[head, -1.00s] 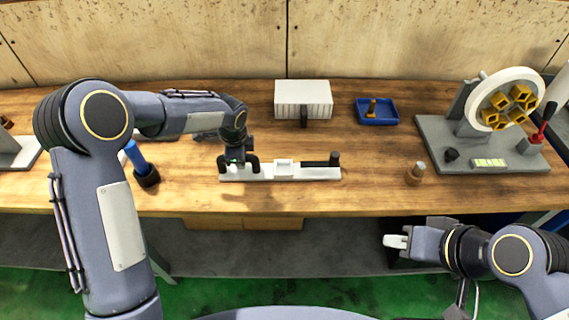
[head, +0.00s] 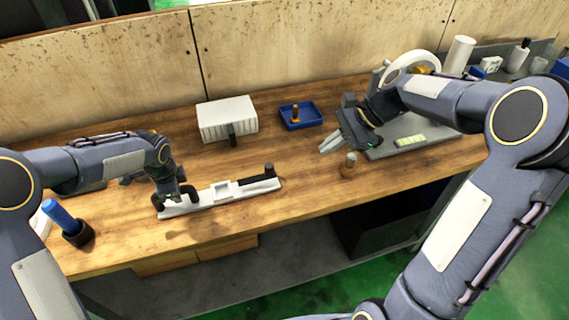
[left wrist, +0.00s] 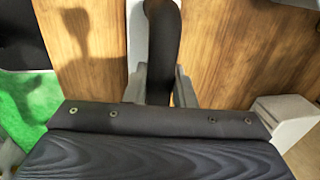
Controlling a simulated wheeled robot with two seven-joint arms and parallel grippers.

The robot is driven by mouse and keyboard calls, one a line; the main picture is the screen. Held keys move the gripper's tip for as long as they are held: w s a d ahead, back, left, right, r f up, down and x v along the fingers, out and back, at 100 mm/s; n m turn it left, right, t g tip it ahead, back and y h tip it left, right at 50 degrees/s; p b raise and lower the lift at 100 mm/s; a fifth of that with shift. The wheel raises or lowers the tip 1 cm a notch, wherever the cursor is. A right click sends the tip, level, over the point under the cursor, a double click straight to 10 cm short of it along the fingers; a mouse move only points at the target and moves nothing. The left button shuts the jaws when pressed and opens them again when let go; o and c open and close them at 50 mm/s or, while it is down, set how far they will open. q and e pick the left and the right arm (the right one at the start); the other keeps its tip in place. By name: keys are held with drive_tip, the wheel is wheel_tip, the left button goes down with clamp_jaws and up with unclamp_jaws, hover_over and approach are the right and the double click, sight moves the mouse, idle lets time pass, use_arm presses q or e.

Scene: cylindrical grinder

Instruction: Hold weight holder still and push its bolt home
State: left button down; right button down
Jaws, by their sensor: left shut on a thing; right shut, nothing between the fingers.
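The weight holder (head: 205,198) appears to be the long white bar lying on the wooden bench, with a square white frame (head: 223,189) at its middle. A black bolt (head: 258,181) with an upright knob (head: 270,170) lies along its right end. My left gripper (head: 177,198) is shut on the holder's black handle at the left end; in the left wrist view the handle (left wrist: 165,45) runs between the fingers. My right gripper (head: 330,144) is shut and empty, above the bench, to the right of and apart from the bolt.
A small brown-and-grey peg (head: 348,166) stands below my right gripper. Behind are a white ribbed box (head: 227,118) and a blue tray (head: 301,116). A grey fixture base (head: 410,140) is at the right. A blue-handled tool in a black cup (head: 77,233) stands left.

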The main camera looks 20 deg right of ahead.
sight(274, 171)
drive_tip(key=w+d+f+m+y, duration=0.1)
drive_tip(key=w+d+f+m, duration=0.1)
drive_tip(key=w+f+m, duration=0.2)
drive_tip(key=shift+w+f, duration=0.8)
drive_tip(key=x, duration=1)
drive_tip(key=shift+s, duration=0.2)
drive_tip(key=a, duration=0.1)
drive_tip(key=w+a, duration=0.1)
drive_tip(key=a, duration=0.1)
drive_tip(key=shift+a, duration=0.45)
